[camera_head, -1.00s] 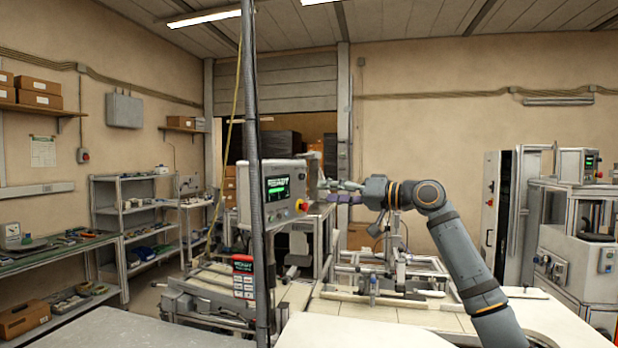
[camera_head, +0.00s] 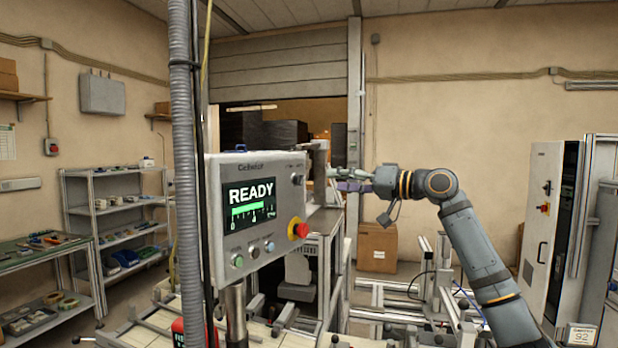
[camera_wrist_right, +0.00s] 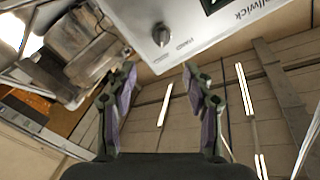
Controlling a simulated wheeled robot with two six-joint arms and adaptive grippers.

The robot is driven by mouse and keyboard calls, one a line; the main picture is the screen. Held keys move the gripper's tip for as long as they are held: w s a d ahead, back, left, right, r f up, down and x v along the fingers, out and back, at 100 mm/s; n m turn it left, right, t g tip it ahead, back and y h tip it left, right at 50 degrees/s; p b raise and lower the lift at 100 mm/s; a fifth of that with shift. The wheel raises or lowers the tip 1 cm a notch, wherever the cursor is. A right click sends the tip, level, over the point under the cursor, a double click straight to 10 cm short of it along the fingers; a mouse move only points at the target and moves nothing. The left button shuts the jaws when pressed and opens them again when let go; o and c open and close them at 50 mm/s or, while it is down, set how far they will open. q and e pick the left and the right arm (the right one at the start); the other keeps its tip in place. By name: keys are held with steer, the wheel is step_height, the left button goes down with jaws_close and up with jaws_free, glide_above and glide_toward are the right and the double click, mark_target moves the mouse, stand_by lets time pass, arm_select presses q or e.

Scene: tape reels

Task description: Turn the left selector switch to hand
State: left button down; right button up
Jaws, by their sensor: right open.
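A grey control box (camera_head: 213,168) with a green READY screen stands left of my right gripper (camera_head: 340,180) in the head view. A small selector knob (camera_head: 297,179) sits at the upper right of its front panel. In the right wrist view, one dark round knob with a pale mark (camera_wrist_right: 161,34) shows on the panel, between small printed labels. My right gripper is open and empty there (camera_wrist_right: 159,70), its fingertips apart from the knob, which appears just beyond the gap between them. My left gripper is out of view.
A grey hose-like column (camera_head: 182,120) stands before the box's left edge. Metal frames (camera_head: 420,300) lie below my right arm.

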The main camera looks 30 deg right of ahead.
mark_target(304, 178)
steer(key=p+x, duration=0.7)
steer(key=x, duration=0.2)
steer(key=shift+w+a+r, duration=0.2)
steer(key=shift+a, duration=0.1)
steer(key=shift+w+a+p, duration=0.1)
steer(key=shift+w+p, duration=0.1)
steer(key=shift+p, duration=0.1)
steer(key=shift+f, duration=0.15)
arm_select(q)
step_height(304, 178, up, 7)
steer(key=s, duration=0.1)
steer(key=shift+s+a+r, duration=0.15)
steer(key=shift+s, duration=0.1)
arm_select(e)
jaws_close()
